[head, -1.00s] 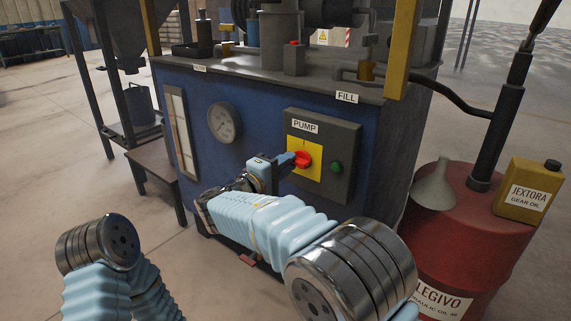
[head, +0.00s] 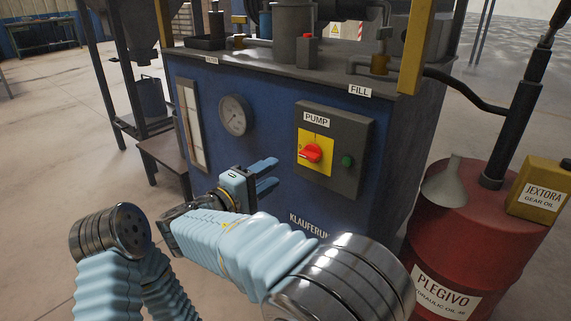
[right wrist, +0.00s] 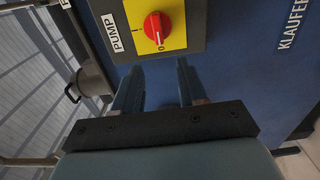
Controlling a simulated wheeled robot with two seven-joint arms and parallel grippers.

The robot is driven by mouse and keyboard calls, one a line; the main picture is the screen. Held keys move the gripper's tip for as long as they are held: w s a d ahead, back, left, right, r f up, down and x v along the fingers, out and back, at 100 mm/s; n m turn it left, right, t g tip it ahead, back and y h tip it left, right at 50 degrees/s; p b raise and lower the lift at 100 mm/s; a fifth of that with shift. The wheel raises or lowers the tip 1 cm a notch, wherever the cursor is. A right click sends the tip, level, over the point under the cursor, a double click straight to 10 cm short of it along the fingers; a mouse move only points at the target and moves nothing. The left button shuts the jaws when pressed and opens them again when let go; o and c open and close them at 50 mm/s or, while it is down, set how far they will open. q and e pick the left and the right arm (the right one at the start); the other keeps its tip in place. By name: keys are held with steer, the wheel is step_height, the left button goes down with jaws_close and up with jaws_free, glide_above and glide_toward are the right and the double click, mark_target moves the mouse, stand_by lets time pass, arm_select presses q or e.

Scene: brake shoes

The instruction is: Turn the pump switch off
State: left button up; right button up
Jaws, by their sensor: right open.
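The pump switch is a red rotary knob (head: 312,153) on a yellow plate (head: 326,170) on the grey box under the PUMP label. In the right wrist view the red knob (right wrist: 157,27) lies beyond the fingertips. Its white mark points towards the 0 on the plate; the I is at another side. My right gripper (head: 275,175) is open and empty, lower left of the switch box and apart from it. In the right wrist view its two fingers (right wrist: 159,70) stand apart with nothing between. My left gripper is out of view; only part of my left arm shows.
A green button (head: 347,160) sits right of the knob. A gauge (head: 234,115) is on the blue cabinet (head: 265,145). A red drum (head: 460,235) with a funnel and a yellow oil can (head: 540,190) stands at the right. Space in front of the panel is free.

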steer(key=v, duration=0.4)
